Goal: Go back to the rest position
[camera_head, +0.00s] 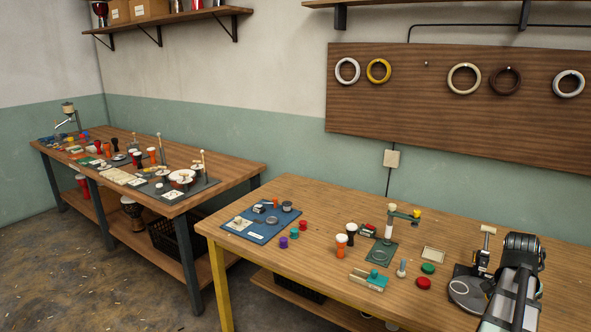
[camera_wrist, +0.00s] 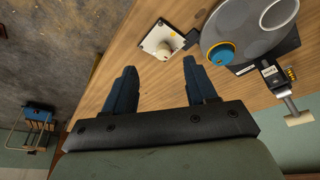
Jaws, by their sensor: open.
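My gripper (camera_wrist: 160,66) shows in the wrist view with its two dark blue fingers wide apart and nothing between them. It is above the edge of a wooden table (camera_wrist: 125,45), with the floor to the left. My arm (camera_head: 515,285) rises at the right of the head view, over the right end of the near table (camera_head: 330,215). The gripper's fingers cannot be made out in that view.
A pale square plate (camera_wrist: 160,42) and a grey round object (camera_wrist: 228,25) lie beyond the fingers. A blue tray (camera_head: 262,232), a green stand (camera_head: 380,252), small drums (camera_head: 341,245) and red and green discs (camera_head: 424,283) occupy the near table. A wall board (camera_head: 430,105) holds rings.

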